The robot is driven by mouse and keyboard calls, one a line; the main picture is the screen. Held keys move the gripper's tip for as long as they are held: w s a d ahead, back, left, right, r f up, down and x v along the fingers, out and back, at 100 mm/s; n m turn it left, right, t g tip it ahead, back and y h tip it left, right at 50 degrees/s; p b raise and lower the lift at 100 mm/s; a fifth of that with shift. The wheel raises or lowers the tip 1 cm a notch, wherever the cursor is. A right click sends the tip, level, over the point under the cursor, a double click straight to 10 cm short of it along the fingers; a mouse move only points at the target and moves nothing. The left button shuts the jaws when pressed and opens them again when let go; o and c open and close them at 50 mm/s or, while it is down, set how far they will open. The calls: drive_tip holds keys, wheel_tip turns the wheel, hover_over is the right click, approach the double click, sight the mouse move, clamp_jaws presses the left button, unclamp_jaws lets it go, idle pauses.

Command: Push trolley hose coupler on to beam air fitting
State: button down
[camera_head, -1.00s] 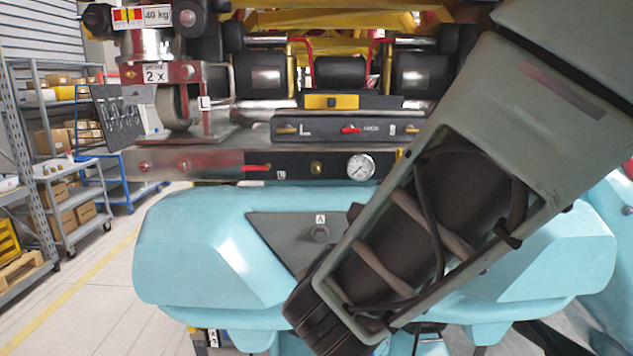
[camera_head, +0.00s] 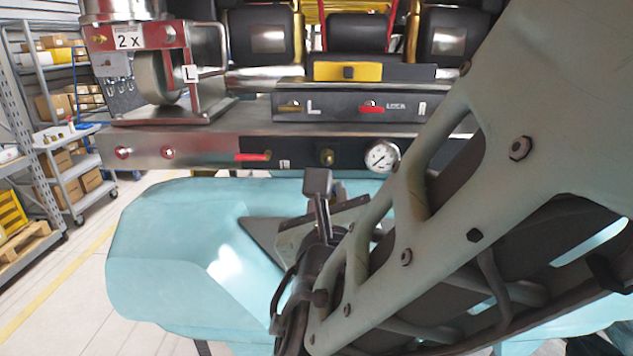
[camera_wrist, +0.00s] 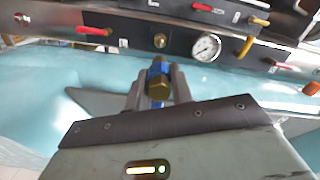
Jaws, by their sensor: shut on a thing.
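The trolley hose coupler, blue with a brass hex end (camera_wrist: 159,88), is clamped between the two grey fingers of my gripper (camera_wrist: 158,98) in the wrist view. The beam air fitting looks to be the brass fitting (camera_head: 326,157) on the dark panel of the beam, between a red lever and the gauge. It also shows in the wrist view (camera_wrist: 160,41), just beyond the coupler and apart from it in the picture. In the head view my gripper (camera_head: 318,195) is small and dark, just below the fitting. I cannot make out the coupler or its hose there.
A pressure gauge (camera_head: 382,156) sits right of the fitting and a red lever (camera_head: 253,157) left of it. A turquoise body (camera_head: 170,260) lies below the beam (camera_head: 215,146). A bracketed wheel (camera_head: 158,78) stands on the beam's left. Shelves (camera_head: 60,130) and open floor are far left.

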sight(328, 164)
idle(0.3)
drive_tip(key=shift+w+d, duration=0.1)
drive_tip(key=shift+w, duration=2.7)
drive_tip(key=shift+w+d+b, duration=0.1)
drive_tip(key=shift+w+b, duration=0.4)
drive_tip(key=shift+w, duration=1.1)
drive_tip(key=shift+r, duration=0.1)
drive_tip(key=c, duration=1.1)
unclamp_jaws()
drive_tip(key=shift+s, duration=0.1)
